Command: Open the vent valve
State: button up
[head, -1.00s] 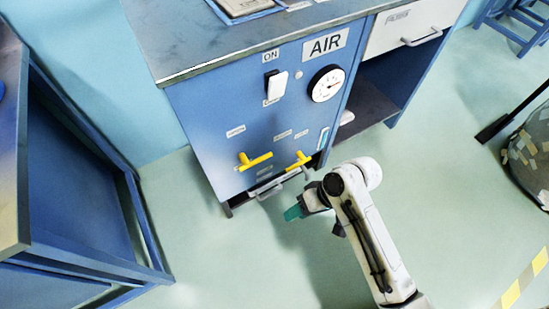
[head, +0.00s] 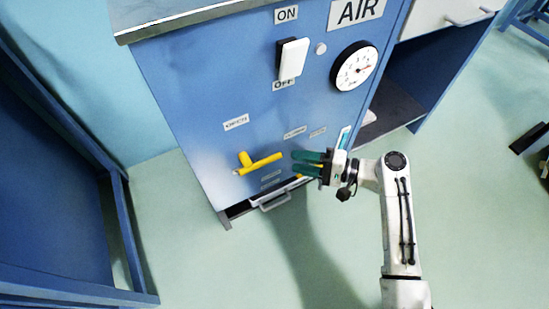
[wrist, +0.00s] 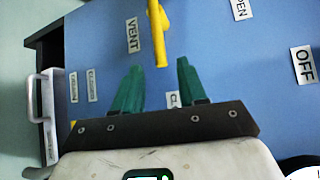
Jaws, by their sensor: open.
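The vent valve has a yellow lever (head: 262,163) on the blue panel, pointing right and slightly up towards my gripper. In the wrist view the lever (wrist: 158,35) stands beside the VENT label (wrist: 132,35), with its free end just ahead of and between my fingertips. An OPEN label (head: 236,122) is above left of it and a CLOSED label (head: 294,132) above right. My gripper (head: 296,161) is open with green fingers, right of the lever, with nothing held. Whether the fingertips overlap the lever's end in depth is unclear.
A second yellow lever is mostly hidden behind my gripper. A white ON/OFF switch (head: 292,59) and a round gauge (head: 354,65) are above. A drawer handle (head: 274,202) juts out below. A blue frame (head: 127,235) stands left; the floor in front is clear.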

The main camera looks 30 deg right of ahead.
aim_at(273, 156)
jog(key=b+x, duration=0.2)
jog(key=x, duration=0.6)
jog(key=shift+a, duration=0.1)
jog(key=shift+c, duration=0.3)
grip_shut()
